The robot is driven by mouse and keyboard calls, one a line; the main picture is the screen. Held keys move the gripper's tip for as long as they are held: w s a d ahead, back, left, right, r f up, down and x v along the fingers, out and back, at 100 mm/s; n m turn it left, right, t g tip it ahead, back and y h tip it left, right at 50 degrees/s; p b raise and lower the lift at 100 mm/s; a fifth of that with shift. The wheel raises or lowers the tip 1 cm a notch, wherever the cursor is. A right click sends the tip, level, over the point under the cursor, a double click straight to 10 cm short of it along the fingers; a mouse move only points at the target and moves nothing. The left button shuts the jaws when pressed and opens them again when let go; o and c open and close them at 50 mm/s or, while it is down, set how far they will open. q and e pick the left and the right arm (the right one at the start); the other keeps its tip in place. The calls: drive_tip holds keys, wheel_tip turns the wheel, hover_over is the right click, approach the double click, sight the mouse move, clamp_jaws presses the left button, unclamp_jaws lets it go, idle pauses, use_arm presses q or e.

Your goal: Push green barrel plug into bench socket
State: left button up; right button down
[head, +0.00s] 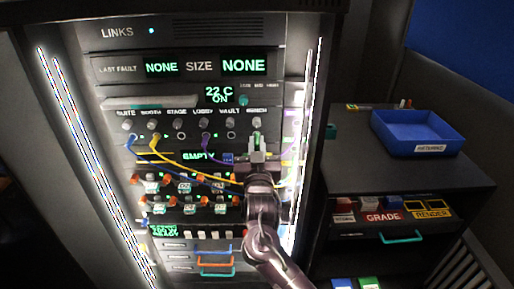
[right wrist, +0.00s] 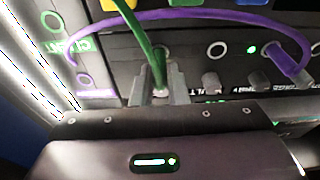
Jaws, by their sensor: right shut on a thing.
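My right gripper (head: 257,148) is at the panel's right side, just below the BENCH label (head: 256,111). In the right wrist view its fingers (right wrist: 160,88) are shut on the green barrel plug (right wrist: 160,92), with the green cable (right wrist: 155,50) running up from it. The bench socket is mostly hidden behind the gripper and the cable. I cannot tell whether the plug's tip is inside the socket or just in front of it. My left gripper is not in view.
The vault socket (right wrist: 217,49) beside it is empty. A purple plug (head: 205,136) sits in the lobby socket, its cable looping close by. Blue (head: 128,138) and yellow (head: 154,139) cables hang at left. A blue tray (head: 415,147) is on the side bench.

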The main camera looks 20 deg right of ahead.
drive_tip(key=shift+w+d, duration=0.1)
drive_tip(key=shift+w, duration=0.35)
drive_tip(key=c, duration=1.3)
unclamp_jaws()
drive_tip(key=shift+c, duration=0.2)
drive_tip(key=shift+s+f+b, duration=0.2)
drive_tip(key=shift+s+b, duration=0.15)
drive_tip(key=shift+s, duration=0.05)
drive_tip(key=b+v, duration=0.2)
drive_tip(key=v, duration=0.5)
drive_tip(key=shift+r, duration=0.15)
